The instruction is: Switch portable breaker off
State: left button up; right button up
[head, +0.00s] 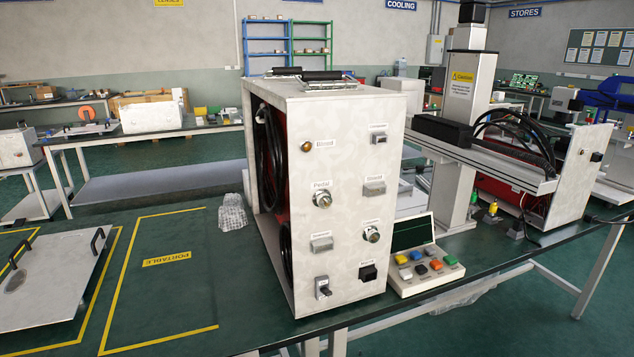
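A white upright cabinet (345,105) stands on the dark green table, its front panel carrying several labelled controls. On the panel are a round amber button (307,146), a silver knob (322,200), a second silver knob (371,235), a small switch with a dark lever (323,287) and a black square switch (367,272). Rectangular pieces (374,187) also sit on it. Most labels are too small to read surely, and I cannot tell which control is the portable breaker or its position. Neither of my grippers is in view.
A metal plate with black handles (55,280) lies at far left. A keypad box with coloured buttons (428,265) stands right of the cabinet. Crumpled clear wrap (232,212) lies behind.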

aim_at(326, 291)
jog(key=z, duration=0.05)
jog(key=k, duration=0.65)
jog(key=u, duration=0.55)
jog(key=i, duration=1.75)
jog(key=z, duration=0.5)
